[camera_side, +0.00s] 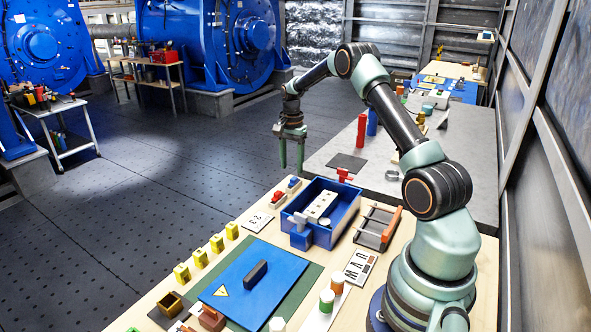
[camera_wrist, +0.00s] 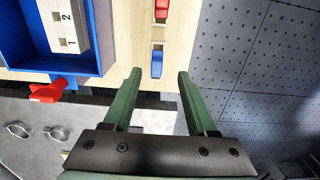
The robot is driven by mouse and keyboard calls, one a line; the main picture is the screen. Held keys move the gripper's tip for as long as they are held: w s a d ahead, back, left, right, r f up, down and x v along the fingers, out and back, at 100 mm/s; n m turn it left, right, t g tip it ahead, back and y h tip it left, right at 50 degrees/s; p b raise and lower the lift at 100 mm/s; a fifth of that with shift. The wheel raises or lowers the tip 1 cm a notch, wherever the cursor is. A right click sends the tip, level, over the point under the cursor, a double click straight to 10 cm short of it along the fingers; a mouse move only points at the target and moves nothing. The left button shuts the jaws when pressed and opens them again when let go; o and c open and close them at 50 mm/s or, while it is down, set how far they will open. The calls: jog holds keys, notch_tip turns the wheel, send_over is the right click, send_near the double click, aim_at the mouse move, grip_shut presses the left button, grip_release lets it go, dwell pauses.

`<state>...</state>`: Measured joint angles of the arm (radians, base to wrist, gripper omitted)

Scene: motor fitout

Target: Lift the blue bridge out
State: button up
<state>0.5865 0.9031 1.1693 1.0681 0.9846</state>
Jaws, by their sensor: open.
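A small blue piece, which looks like the blue bridge (camera_side: 294,183), sits near the far edge of the wooden table, just right of a similar red piece (camera_side: 278,198). In the wrist view the blue bridge (camera_wrist: 157,62) has pale ends and appears between my fingertips, with the red piece (camera_wrist: 162,10) beyond it. My gripper (camera_side: 292,167) is open and empty, pointing down. Its fingertips (camera_wrist: 160,72) appear above the blue bridge, apart from it. I cannot tell the exact gap.
A blue box (camera_side: 350,215) with a white numbered block (camera_side: 321,206) inside stands beside the small pieces. A red lever-like part (camera_side: 344,175) sticks out at its back. A grey bench (camera_side: 325,160) adjoins the table. Dark floor (camera_side: 200,160) lies open to the left.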

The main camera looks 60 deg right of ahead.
aim_at(293, 179)
jog(key=f, duration=0.4)
jog(key=shift+s+f, duration=0.25)
grip_shut()
jog(key=shift+r, duration=0.15)
notch_tip(293, 179, up, 20)
dwell(0.4)
